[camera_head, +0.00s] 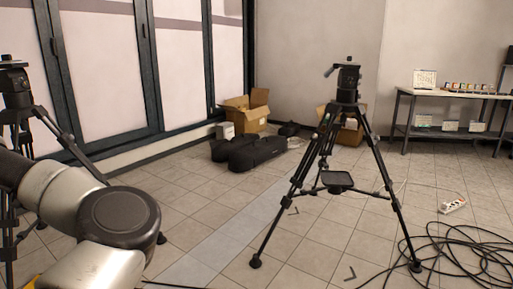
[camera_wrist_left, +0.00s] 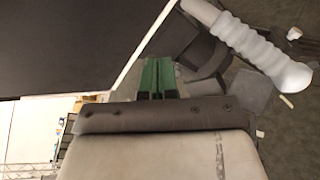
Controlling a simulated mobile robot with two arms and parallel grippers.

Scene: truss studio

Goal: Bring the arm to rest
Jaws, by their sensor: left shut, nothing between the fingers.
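My left arm (camera_head: 85,215) comes in from the left in the head view, bent at a dark round joint. Its gripper is out of that view. In the left wrist view my left gripper (camera_wrist_left: 158,80) shows as two green fingers side by side, shut with nothing between them. A large dark surface (camera_wrist_left: 70,45) with a pale edge lies just left of the fingertips in that picture; I cannot tell the gap. My right gripper is in neither view.
A black tripod (camera_head: 340,130) stands on the tiled floor, and another (camera_head: 18,110) at the far left. Loose black cables (camera_head: 465,255) and a power strip (camera_head: 453,205) lie right. Black bags (camera_head: 255,152) and cardboard boxes (camera_head: 245,112) sit behind. A table (camera_head: 450,94) stands back right.

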